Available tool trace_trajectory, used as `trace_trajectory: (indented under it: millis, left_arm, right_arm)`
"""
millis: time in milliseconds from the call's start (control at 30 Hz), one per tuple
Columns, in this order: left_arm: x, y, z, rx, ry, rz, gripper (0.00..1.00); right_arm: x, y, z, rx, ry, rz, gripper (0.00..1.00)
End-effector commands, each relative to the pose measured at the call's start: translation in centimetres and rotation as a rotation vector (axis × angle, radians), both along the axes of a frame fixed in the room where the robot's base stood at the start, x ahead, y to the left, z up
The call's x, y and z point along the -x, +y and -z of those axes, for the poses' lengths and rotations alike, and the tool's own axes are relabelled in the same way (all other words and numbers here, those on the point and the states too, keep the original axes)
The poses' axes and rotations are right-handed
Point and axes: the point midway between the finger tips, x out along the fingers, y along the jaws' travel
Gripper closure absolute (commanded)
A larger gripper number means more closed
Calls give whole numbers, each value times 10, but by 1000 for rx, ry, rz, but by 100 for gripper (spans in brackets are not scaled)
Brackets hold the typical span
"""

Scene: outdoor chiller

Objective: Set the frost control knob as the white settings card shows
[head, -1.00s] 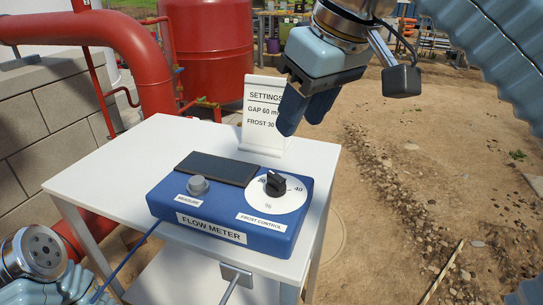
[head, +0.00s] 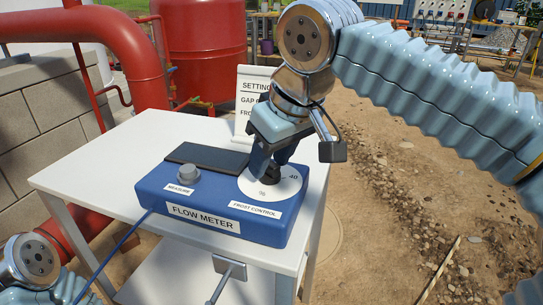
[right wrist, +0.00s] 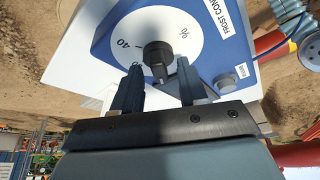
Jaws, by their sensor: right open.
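The frost control knob (head: 271,176) is a black knob on a round white dial (head: 258,188) with a 40 mark, on the blue flow meter box (head: 160,205). My right gripper (head: 262,160) is open, pointing down at the knob. In the right wrist view the knob (right wrist: 158,52) lies by the open fingertips (right wrist: 158,70), with one finger on each side and gaps showing. The knob's exact setting is hard to read. The white settings card (head: 243,125) stands behind the box, its text partly hidden by my right gripper.
The box sits on a white table (head: 90,165). A grey measure button (head: 187,174) and a dark panel (head: 208,158) are left of the dial. A red pipe (head: 150,75) and block wall (head: 50,125) stand at left. The ground right of the table is open.

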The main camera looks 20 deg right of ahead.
Motion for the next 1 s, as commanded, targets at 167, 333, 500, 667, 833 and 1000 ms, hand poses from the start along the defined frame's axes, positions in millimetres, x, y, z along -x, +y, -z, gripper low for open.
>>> trace_trajectory:
  millis: [167,333,500,667,833,1000]
  left_arm:
    - [0,0,0,0,0,0,43]
    - [0,0,0,0,0,0,43]
    - [0,0,0,0,0,0,43]
    - [0,0,-1,1,0,0,43]
    - [0,-1,-5,1,0,1,43]
    - [0,-1,-10,2,0,2,43]
  right_arm:
    - [0,0,0,0,0,0,76]
    - [0,0,0,0,0,0,100]
    - [0,0,0,0,0,1,100]
    - [0,0,-1,0,0,24,100]
    - [0,0,-1,2,0,94,100]
    - [0,1,-2,1,1,216,100]
